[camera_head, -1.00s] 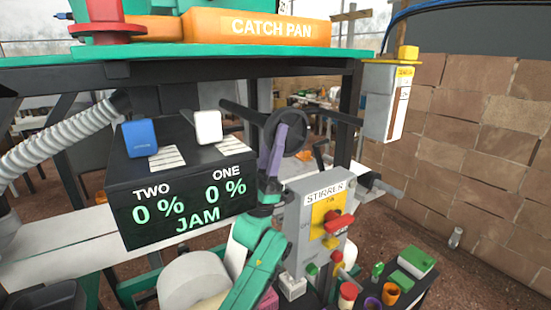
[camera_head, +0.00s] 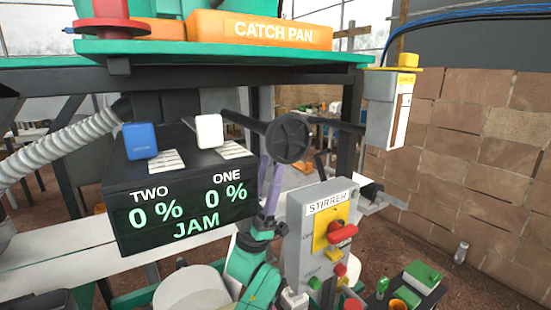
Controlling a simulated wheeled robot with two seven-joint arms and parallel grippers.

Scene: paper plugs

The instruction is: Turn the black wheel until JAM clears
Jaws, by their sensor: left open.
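The black wheel (camera_head: 288,138) is spoked and sits on the end of a dark shaft, right of the display box. The display box (camera_head: 185,205) reads TWO 0 %, ONE 0 % and JAM in green. My left gripper (camera_head: 269,167) has purple fingers pointing up, just below and left of the wheel. It is open with nothing between its fingers. The fingertips are near the wheel's lower rim; I cannot tell whether they touch it. My right gripper is not in view.
A grey STIRRER box (camera_head: 318,240) with a red switch stands close right of my left arm. A catch pan (camera_head: 258,30) is on the green shelf above. Blue (camera_head: 140,140) and white (camera_head: 209,131) blocks stand on the display box. A tray of small items (camera_head: 412,285) is lower right.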

